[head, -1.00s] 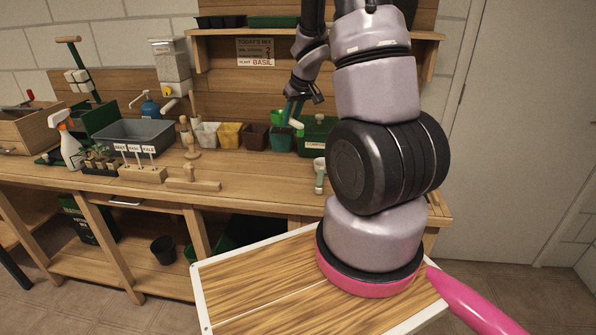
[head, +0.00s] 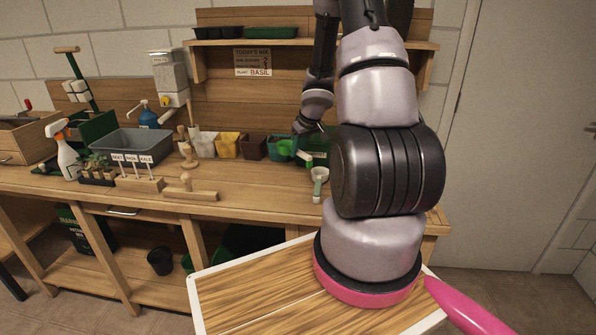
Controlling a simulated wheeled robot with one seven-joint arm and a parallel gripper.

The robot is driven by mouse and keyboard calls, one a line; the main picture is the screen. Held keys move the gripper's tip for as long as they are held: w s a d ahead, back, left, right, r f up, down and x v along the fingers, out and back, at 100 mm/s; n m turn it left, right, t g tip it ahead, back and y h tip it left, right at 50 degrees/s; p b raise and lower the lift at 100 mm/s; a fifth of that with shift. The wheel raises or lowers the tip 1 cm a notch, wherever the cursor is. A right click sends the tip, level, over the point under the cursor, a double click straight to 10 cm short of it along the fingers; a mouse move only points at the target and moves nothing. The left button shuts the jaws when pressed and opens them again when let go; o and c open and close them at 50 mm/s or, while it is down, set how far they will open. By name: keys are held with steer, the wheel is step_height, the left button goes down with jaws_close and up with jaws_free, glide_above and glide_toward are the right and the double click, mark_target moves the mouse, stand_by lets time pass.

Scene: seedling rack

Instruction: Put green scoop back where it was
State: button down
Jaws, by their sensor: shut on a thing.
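My gripper (head: 304,134) is low over the back of the bench, at the left end of the dark green compost bin (head: 320,158). It is shut on the green scoop (head: 284,147), whose bright green parts show just below and left of the fingers. The scoop is small in view and partly covered by the gripper. I cannot tell whether it touches the bin or the teal pot beside it. My arm hides the bin's right part.
Several pots stand to the left, including a yellow pot (head: 228,145) and a brown pot (head: 254,147). A wooden tool (head: 190,192) lies near the front edge. A shelf (head: 300,44) runs above.

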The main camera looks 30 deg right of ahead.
step_height(320, 180, down, 8)
stand_by(0.5)
steer(key=c, duration=0.7)
jaws_free()
